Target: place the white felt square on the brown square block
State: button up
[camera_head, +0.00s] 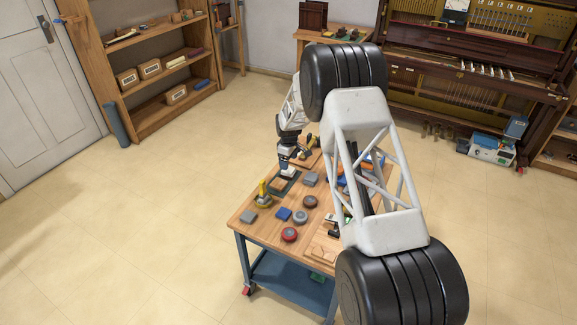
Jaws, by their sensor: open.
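My gripper (287,168) points down over the far left part of the wooden work table, and its jaws are open. A small white patch shows right at its fingertips; I cannot tell whether it is the white felt square or part of the fingers. A small brown square block (277,184) lies on a dark green mat (293,187), just below and left of my gripper. The gap between the fingertips and the things below is too small to make out.
The table (262,232) also bears a yellow tool (263,194), grey blocks (248,216) (311,179), a blue block (283,213), and round red (289,235), grey (300,217) and brown (310,201) pieces. My arm hides the table's right side. An open piano (470,75) stands behind.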

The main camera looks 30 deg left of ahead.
notch_tip(320, 180, up, 8)
jog(key=shift+f, duration=0.15)
dwell(0.3)
dwell(0.5)
dwell(0.3)
